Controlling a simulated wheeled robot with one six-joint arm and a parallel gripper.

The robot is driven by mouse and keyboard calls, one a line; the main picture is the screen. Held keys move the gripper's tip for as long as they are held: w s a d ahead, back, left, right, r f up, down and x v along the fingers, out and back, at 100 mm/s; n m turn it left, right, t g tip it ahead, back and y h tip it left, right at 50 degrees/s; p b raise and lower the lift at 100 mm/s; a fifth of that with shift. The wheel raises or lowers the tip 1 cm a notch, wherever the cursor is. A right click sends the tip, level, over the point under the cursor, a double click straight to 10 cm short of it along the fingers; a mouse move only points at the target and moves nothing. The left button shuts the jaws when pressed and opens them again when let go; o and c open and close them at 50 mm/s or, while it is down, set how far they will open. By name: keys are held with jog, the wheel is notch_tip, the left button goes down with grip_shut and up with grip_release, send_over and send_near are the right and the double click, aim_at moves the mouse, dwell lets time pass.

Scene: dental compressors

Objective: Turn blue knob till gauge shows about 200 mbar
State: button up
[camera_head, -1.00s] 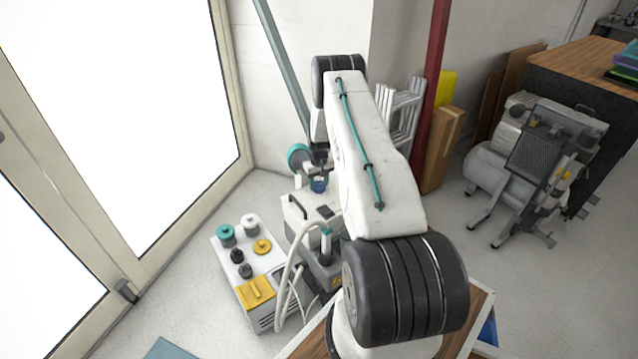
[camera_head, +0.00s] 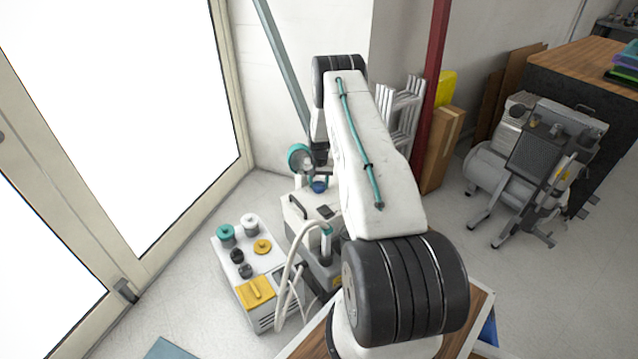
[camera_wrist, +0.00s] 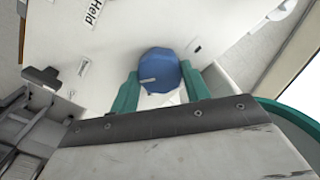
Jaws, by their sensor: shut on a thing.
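The blue knob (camera_wrist: 160,70) sits on top of a white unit with printed labels in the wrist view. A small pale mark shows on its near side. My gripper (camera_wrist: 160,86) has its two teal fingers on either side of the knob and is shut on it. In the head view the knob (camera_head: 319,187) is a small blue spot below my gripper (camera_head: 321,177), on the white unit (camera_head: 309,213) near the wall. I cannot make out a gauge reading in either view.
Left of the unit stands a white box (camera_head: 250,275) with several coloured caps and a yellow part. A pale hose (camera_head: 288,275) loops between them. A grey compressor (camera_head: 535,165) stands at right beside a dark workbench (camera_head: 570,95). Open floor lies between.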

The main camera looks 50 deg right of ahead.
aim_at(319, 184)
jog(key=shift+d+r, duration=0.1)
jog(key=o, duration=1)
notch_tip(319, 184, up, 8)
jog(key=shift+f, duration=0.1)
dwell(0.3)
